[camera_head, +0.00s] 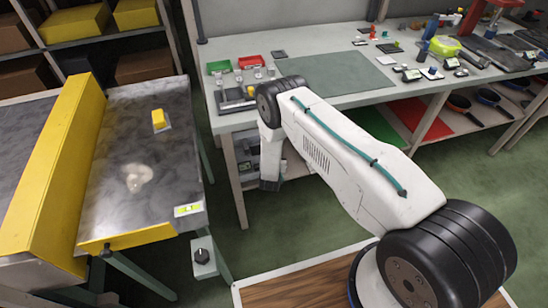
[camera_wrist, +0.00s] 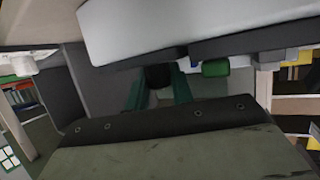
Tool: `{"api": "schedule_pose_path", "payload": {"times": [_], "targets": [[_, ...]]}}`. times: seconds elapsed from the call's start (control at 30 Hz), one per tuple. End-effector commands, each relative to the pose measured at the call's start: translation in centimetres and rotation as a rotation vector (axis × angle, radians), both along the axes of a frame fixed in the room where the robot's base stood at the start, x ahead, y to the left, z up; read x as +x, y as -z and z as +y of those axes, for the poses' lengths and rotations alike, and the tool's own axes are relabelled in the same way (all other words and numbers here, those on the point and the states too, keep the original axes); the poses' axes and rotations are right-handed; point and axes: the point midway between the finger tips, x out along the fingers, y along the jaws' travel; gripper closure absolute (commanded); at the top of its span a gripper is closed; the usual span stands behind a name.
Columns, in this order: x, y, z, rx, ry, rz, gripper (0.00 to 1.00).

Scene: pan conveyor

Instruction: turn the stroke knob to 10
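The stroke knob (camera_head: 201,255) is a small dark knob on a pale grey box (camera_head: 204,268), below the front right corner of the pan conveyor (camera_head: 112,205). Its pointer and any scale numbers are too small to read. My arm reaches to the upper left over the floor in the head view, and its end hangs down in front of the bench, right of the conveyor and apart from the knob. My gripper's fingers cannot be made out clearly in either view. I cannot identify the knob in the wrist view.
A yellow guard (camera_head: 62,165) runs along the conveyor's left side. A yellow block (camera_head: 158,118) sits on the pan, and a green-yellow level (camera_head: 188,210) is at its front corner. The workbench (camera_head: 232,122) carries small parts. Green floor (camera_head: 228,235) lies between conveyor and bench.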

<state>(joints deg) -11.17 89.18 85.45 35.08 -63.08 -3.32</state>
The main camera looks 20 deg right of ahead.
Motion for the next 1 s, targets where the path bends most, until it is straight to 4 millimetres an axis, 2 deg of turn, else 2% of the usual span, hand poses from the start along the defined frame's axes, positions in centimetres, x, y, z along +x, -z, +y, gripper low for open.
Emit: {"api": "schedule_pose_path", "payload": {"times": [0.17,0.6,1.0], "targets": [[0.1,-0.01,0.11,-0.002,0.055,-0.001,1.0],[0.09,-0.02,0.0,0.0,0.368,-0.002,1.0],[0.03,-0.01,0.04,0.001,0.393,0.0,1.0]]}}
